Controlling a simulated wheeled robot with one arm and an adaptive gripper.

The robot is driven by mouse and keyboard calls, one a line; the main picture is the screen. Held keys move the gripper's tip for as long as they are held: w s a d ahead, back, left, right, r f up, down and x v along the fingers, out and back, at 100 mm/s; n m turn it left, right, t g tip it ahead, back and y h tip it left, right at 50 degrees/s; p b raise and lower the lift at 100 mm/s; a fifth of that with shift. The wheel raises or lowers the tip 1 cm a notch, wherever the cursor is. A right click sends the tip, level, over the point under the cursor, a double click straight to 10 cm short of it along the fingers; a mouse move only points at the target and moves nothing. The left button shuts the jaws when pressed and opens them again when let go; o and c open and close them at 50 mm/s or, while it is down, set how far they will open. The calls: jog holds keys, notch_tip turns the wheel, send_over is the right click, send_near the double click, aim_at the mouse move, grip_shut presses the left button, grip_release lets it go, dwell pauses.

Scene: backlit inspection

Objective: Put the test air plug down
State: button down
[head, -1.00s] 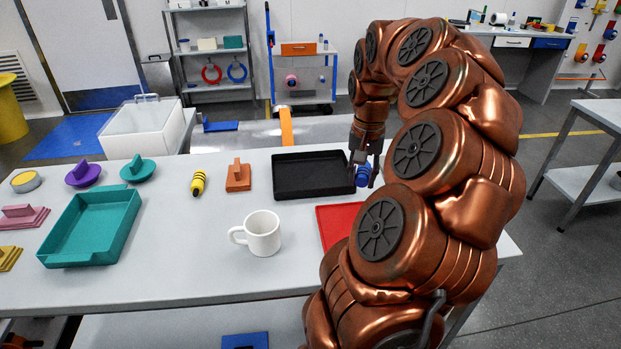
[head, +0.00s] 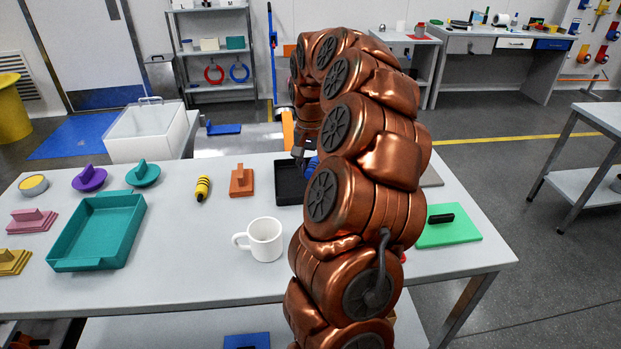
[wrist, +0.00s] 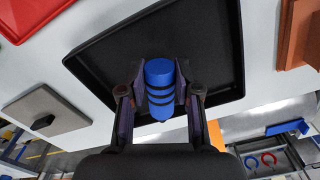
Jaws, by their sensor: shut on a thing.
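My gripper (wrist: 159,92) is shut on a blue plug with black rings (wrist: 159,72), taken to be the test air plug. One finger presses on each side of it. In the wrist view the plug is over the black tray (wrist: 215,40); whether it touches the tray floor is unclear. In the head view my gripper (head: 302,158) is at the tray's far side, and only a bit of the blue plug (head: 312,166) shows. My arm hides most of the black tray (head: 284,188) there.
A white mug (head: 265,240) stands in front of the tray. An orange handled block (head: 241,181) and a yellow black-banded plug (head: 203,188) lie to the left, with a teal tray (head: 98,232) beyond. A green plate (head: 450,228) lies right of my arm.

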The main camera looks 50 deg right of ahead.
aim_at(310, 178)
notch_tip(310, 178, down, 2)
jog(key=shift+a+f+p, duration=0.1)
jog(key=shift+f+p, duration=0.15)
jog(key=shift+p, duration=0.1)
jog(key=shift+w+f, duration=0.1)
jog(key=shift+f, duration=0.4)
jog(key=shift+f, duration=0.2)
jog(key=c, duration=0.8)
grip_release()
notch_tip(310, 178, up, 12)
jog(key=shift+r+b, duration=0.2)
jog(key=shift+b, duration=0.45)
